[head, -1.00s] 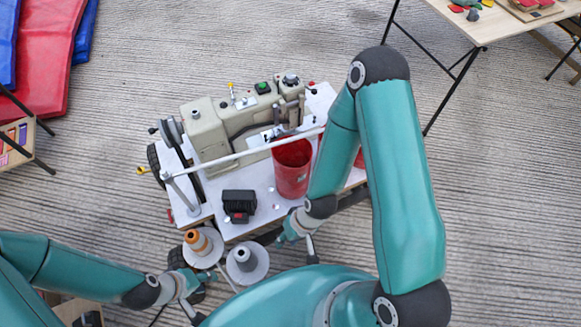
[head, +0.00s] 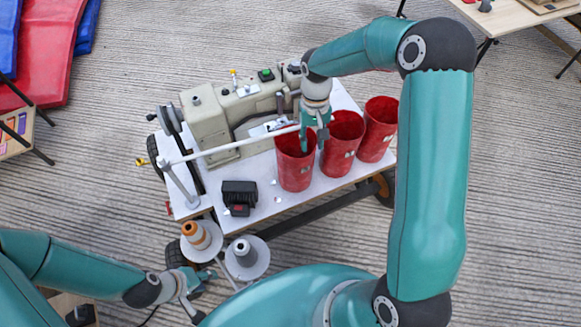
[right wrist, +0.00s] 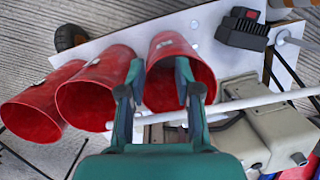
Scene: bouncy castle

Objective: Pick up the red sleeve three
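Three red sleeves, open at the top, stand in a row on the white cart table: a left one (head: 296,170), a middle one (head: 337,160) and a right one (head: 378,140). In the right wrist view they run the other way, with the left one (right wrist: 158,88) nearest the fingers. My right gripper (head: 312,142) is open at that sleeve's rim (right wrist: 160,68). One finger shows over its mouth, the other at its side near the middle sleeve. Contact cannot be told. My left gripper (head: 196,292) hangs low beside the cart; its fingers are unclear.
A beige sewing machine (head: 222,125) stands behind the sleeves, with a white rod (head: 235,145) crossing in front of it. A black box (head: 239,192) lies on the white table (head: 262,207). Two thread spools (head: 246,258) stand at its front edge.

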